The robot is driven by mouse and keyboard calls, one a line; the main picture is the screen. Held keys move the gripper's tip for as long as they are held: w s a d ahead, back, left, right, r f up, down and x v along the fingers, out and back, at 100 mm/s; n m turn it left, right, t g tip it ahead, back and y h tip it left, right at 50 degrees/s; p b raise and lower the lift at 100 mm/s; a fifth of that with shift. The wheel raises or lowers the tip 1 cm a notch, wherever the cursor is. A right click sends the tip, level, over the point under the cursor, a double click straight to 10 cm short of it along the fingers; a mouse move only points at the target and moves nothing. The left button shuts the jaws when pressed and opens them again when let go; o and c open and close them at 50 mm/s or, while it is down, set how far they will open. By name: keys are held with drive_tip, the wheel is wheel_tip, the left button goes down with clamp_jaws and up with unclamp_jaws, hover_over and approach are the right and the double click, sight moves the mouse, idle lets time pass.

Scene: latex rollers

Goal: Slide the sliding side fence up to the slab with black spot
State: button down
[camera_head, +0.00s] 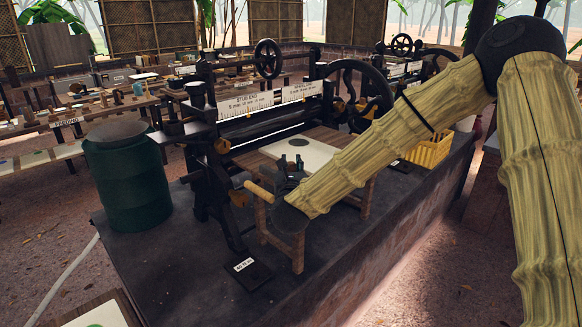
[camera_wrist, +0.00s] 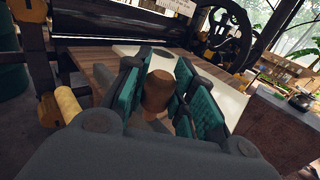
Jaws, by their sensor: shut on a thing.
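My gripper (camera_head: 290,165) is over the small wooden feed table (camera_head: 330,136) in front of the rollers. In the wrist view its teal finger pads (camera_wrist: 160,95) are closed around a brown wooden knob (camera_wrist: 158,90). The pale slab (camera_head: 274,149) with a black spot (camera_head: 298,142) lies on the table, just beyond my gripper. It also shows in the wrist view (camera_wrist: 205,84), partly covered by my fingers. I cannot tell whether fence and slab touch.
The black roller machine (camera_head: 250,122) with handwheels stands behind the table. A pale wooden handle (camera_head: 258,191) sticks out left of my gripper. A yellow basket (camera_head: 430,150) is at the right and a green barrel (camera_head: 125,180) at the left. The bench front is mostly clear.

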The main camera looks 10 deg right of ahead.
drive_tip(key=shift+w+d+f+b, duration=0.15)
drive_tip(key=shift+w+d+b, duration=0.2)
drive_tip(key=shift+d+b, duration=0.3)
drive_tip(key=w+d+b, duration=0.1)
drive_tip(key=d+b, duration=0.1)
drive_tip(key=d, duration=0.1)
drive_tip(key=w+d+b, duration=0.1)
drive_tip(key=shift+w+d+b, duration=0.25)
drive_tip(key=shift+w+b, duration=0.1)
drive_tip(key=shift+b, duration=0.05)
drive_tip(key=shift+w+d+r, duration=0.2)
drive_tip(key=shift+w+d, duration=0.15)
drive_tip(key=shift+d, duration=0.25)
drive_tip(key=c, duration=1.2)
unclamp_jaws()
drive_tip(key=shift+o, duration=0.2)
drive_tip(key=shift+s, duration=0.1)
drive_tip(key=v, duration=1.2)
drive_tip(key=shift+f, duration=0.15)
